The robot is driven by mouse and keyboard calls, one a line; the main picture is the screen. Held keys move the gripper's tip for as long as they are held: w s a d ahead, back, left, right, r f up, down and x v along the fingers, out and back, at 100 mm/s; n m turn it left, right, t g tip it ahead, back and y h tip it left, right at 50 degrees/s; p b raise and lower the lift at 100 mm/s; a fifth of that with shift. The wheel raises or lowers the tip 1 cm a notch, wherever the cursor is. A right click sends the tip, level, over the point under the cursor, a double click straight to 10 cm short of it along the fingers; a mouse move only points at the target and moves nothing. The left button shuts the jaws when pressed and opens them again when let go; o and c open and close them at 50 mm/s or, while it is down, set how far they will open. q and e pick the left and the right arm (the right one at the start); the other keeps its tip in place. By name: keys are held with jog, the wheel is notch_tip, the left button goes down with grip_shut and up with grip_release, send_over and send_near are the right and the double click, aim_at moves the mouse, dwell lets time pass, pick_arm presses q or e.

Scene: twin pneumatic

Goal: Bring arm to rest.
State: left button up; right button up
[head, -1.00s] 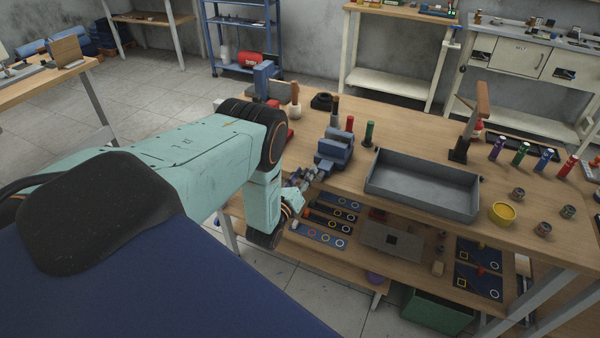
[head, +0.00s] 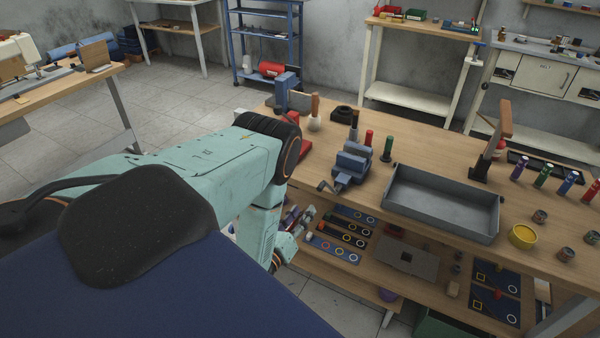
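My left arm, pale green with black joints, comes in from the left and bends down at the workbench's (head: 335,208) near left edge. My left gripper (head: 301,217) is small and partly hidden behind the arm's lower links. It hangs beside the bench edge, near the lower shelf, apart from the blue vise (head: 353,162). I cannot make out whether its fingers are open or shut, and no held object can be made out. My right arm and gripper are not in view.
A grey tray (head: 440,212) and a yellow round container (head: 522,236) stand on the bench. Colored cylinders stand at the right. The lower shelf holds dark strips with colored rings (head: 333,249). Open floor (head: 180,110) lies to the left.

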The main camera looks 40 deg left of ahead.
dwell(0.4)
pick_arm(q)
jog(key=s+d+f+n+g+h+b, duration=0.1)
jog(key=s+d+f+n+g, duration=0.2)
jog(key=s+f+n+g, duration=0.45)
jog(key=s+d+f+n+g+h+b, duration=0.1)
jog(key=s+d+f+n+g, duration=0.15)
jog(key=s+f+n, duration=0.6)
jog(key=s+d+f+n+g+h+b, duration=0.1)
jog(key=s+d+n+g+h+b, duration=0.1)
jog(key=s+d+n+g+b, duration=0.5)
jog(key=shift+s+d+f+n+g+b, duration=0.2)
jog(key=shift+s+d+n+g+b, duration=0.1)
jog(key=shift+s+d+n+b, duration=2)
